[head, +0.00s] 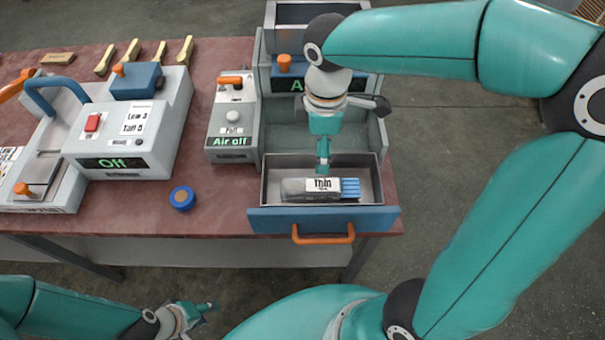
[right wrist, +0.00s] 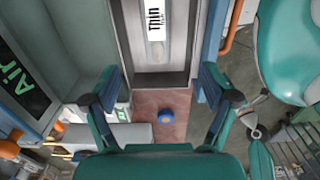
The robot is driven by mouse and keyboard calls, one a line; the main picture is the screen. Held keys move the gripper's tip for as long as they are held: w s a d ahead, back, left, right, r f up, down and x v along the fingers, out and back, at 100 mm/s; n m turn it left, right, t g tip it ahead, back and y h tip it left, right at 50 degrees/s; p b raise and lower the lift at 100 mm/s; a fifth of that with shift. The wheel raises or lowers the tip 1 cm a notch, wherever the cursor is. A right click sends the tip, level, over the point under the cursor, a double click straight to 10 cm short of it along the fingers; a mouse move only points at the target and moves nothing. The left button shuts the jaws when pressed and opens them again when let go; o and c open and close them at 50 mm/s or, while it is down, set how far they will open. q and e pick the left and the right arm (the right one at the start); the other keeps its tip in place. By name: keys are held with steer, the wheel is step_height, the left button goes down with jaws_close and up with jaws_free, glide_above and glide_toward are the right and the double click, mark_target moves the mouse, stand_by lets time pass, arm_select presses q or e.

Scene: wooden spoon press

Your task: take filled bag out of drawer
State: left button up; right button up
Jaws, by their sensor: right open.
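The filled bag (head: 300,187) lies flat in the open drawer (head: 323,218). It is grey with a white "Thin" label and blue strips at its right end. In the right wrist view the bag (right wrist: 155,22) shows at the top, beyond the fingertips. My right gripper (head: 322,165) points down just above the drawer, over the bag's back edge. Its fingers (right wrist: 160,92) are spread with nothing between them. My left gripper (head: 207,307) is low in the head view, in front of the table and away from the drawer; its jaw opening is unclear.
The drawer front has an orange handle (head: 323,234). A blue round piece (head: 182,198) lies on the red tabletop (head: 222,190) left of the drawer. Grey machines reading "Off" (head: 125,138) and "Air off" (head: 232,128) stand further left. Several wooden spoons (head: 159,52) lie at the back.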

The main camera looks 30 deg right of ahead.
glide_above(319, 184)
steer(key=f, duration=0.7)
steer(key=a+f, duration=0.1)
steer(key=f, duration=0.3)
steer(key=shift+s+f, duration=0.1)
steer(key=f, duration=0.2)
steer(key=d+f, duration=0.1)
steer(key=f, duration=0.1)
steer(key=shift+f, duration=0.7)
steer(key=c, duration=1.1)
steer(key=shift+o, duration=0.2)
steer(key=shift+r, duration=0.1)
